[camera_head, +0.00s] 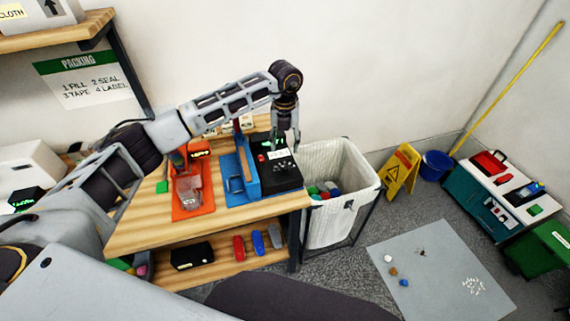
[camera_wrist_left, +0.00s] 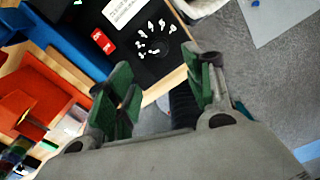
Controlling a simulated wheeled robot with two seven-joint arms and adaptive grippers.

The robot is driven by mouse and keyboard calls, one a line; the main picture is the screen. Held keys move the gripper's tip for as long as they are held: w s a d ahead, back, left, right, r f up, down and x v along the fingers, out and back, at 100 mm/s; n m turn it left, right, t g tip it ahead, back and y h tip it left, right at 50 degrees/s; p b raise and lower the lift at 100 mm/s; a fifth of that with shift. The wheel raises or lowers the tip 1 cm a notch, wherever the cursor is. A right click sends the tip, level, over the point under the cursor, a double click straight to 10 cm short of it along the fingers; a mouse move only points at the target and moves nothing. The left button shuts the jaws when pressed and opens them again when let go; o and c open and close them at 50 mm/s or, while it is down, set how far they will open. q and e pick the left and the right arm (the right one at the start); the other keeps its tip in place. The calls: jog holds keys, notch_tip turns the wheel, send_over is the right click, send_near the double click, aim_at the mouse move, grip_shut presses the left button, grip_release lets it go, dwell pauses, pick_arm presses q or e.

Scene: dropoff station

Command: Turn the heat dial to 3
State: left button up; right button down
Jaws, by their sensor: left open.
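The black heat unit (camera_head: 283,178) stands at the right end of the wooden table. In the left wrist view its dark top (camera_wrist_left: 150,68) carries a dark round dial (camera_wrist_left: 156,46) ringed by white numbers. A red switch (camera_wrist_left: 102,41) and a white label (camera_wrist_left: 124,9) sit beside the dial. I cannot read the dial's setting. My left gripper (camera_head: 288,144) points down above the unit's right side. In the left wrist view its green-padded fingers (camera_wrist_left: 168,80) are apart and empty, with the dial beyond them. My right gripper is out of view.
A blue holder (camera_head: 240,178) stands just left of the unit, with an orange tray (camera_head: 192,193) further left. A white hamper (camera_head: 348,190) stands right of the table. A grey mat (camera_head: 437,268) lies on the floor.

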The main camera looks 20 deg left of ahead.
aim_at(285, 166)
pick_arm(q)
notch_tip(285, 166, down, 11)
jog(key=shift+r+p, duration=0.1)
jog(key=shift+p, duration=0.85)
jog(key=c, duration=1)
jog(key=shift+c, duration=0.2)
